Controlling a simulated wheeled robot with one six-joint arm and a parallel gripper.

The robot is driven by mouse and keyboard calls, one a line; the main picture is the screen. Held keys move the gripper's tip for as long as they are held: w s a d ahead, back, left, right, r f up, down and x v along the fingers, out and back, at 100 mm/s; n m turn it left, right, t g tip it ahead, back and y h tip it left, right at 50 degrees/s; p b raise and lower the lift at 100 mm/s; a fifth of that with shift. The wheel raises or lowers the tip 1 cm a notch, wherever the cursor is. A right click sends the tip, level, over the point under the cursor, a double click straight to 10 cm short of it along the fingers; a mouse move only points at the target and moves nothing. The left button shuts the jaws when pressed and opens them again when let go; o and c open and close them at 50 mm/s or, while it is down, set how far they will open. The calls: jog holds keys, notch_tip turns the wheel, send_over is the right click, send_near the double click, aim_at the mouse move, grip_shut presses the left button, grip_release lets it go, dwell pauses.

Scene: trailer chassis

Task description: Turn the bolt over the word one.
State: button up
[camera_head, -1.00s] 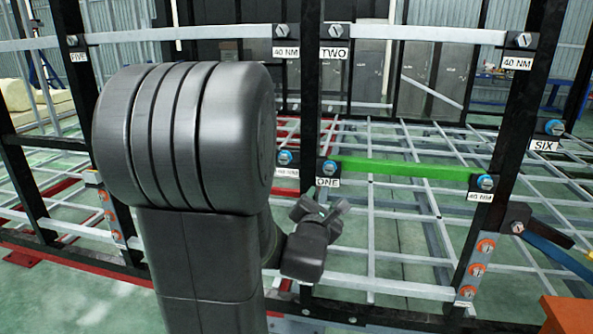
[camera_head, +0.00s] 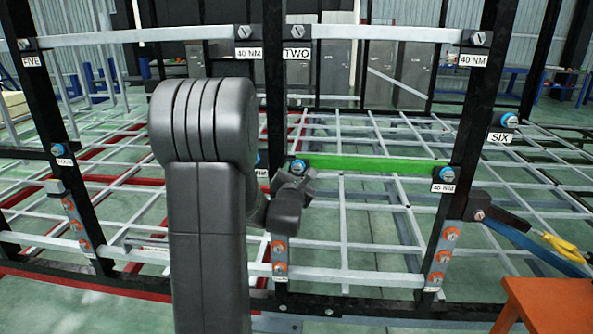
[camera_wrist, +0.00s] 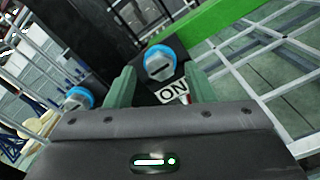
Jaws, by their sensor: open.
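The bolt over the word ONE (camera_head: 298,166) has a blue collar and a slotted grey head, at the left end of a green bar (camera_head: 375,164). In the wrist view the bolt (camera_wrist: 160,63) faces me between my gripper's two green fingers (camera_wrist: 159,70). The fingers are apart, with the bolt's head in the gap; contact is not visible. The word label (camera_wrist: 174,92) lies just below the bolt and is partly hidden by my gripper. In the head view my gripper (camera_head: 300,181) is just below the bolt and covers that label.
Another blue bolt (camera_wrist: 78,98) is left of my fingers. A blue bolt (camera_head: 447,174) sits at the green bar's right end. Black posts, grey rails and orange-capped bolts (camera_head: 279,257) surround the arm. An orange stand (camera_head: 550,303) is at the lower right.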

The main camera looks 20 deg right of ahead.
jog(key=shift+w+d, duration=0.3)
jog(key=shift+w, duration=0.15)
jog(key=c, duration=1)
jog(key=shift+f+m+b, duration=0.1)
jog(key=shift+m+b, duration=0.2)
jog(key=shift+b, duration=0.05)
